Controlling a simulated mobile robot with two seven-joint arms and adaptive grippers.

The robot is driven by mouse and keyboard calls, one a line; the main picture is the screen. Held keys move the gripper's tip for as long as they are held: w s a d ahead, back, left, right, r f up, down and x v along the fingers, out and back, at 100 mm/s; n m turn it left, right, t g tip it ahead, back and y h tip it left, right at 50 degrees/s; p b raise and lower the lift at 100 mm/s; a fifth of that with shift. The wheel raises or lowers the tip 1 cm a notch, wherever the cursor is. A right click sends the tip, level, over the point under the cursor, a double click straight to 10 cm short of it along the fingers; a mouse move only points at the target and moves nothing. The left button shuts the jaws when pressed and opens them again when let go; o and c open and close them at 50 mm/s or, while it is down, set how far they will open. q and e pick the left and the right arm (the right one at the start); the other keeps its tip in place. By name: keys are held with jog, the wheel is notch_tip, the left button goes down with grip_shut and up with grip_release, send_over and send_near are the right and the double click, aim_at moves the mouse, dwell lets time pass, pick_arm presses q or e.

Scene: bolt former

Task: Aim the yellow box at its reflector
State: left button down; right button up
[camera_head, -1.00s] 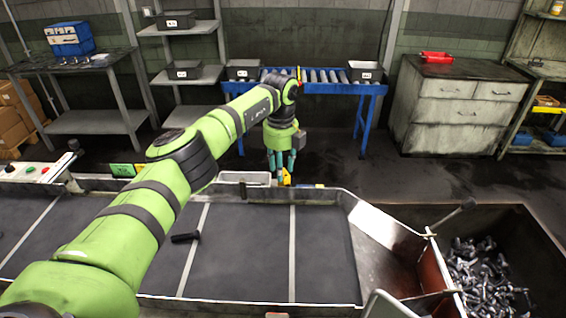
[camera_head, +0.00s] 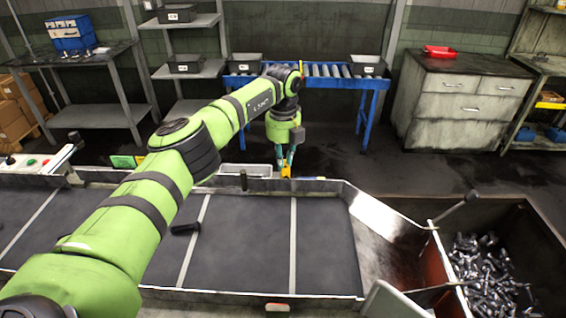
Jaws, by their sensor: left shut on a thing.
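The yellow box (camera_head: 286,171) is a small yellow piece at the far rim of the dark tray, below the end of my left arm. My left gripper (camera_head: 286,163) points down with its teal fingers closed on the yellow box. Only a little of the box shows between and below the fingers. I cannot make out which way it faces. The reflector cannot be told apart in this view. My right gripper is not in view.
The dark conveyor tray (camera_head: 250,235) holds a black bolt (camera_head: 185,229); another dark piece (camera_head: 243,180) stands upright near its far rim. A bin of bolts (camera_head: 485,270) is at right. A blue roller conveyor (camera_head: 325,82) and a grey cabinet (camera_head: 460,110) stand behind.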

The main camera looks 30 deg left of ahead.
pick_arm(q)
jog(key=shift+m, duration=1)
jog(key=c, duration=1.2)
grip_release()
notch_tip(320, 180, up, 12)
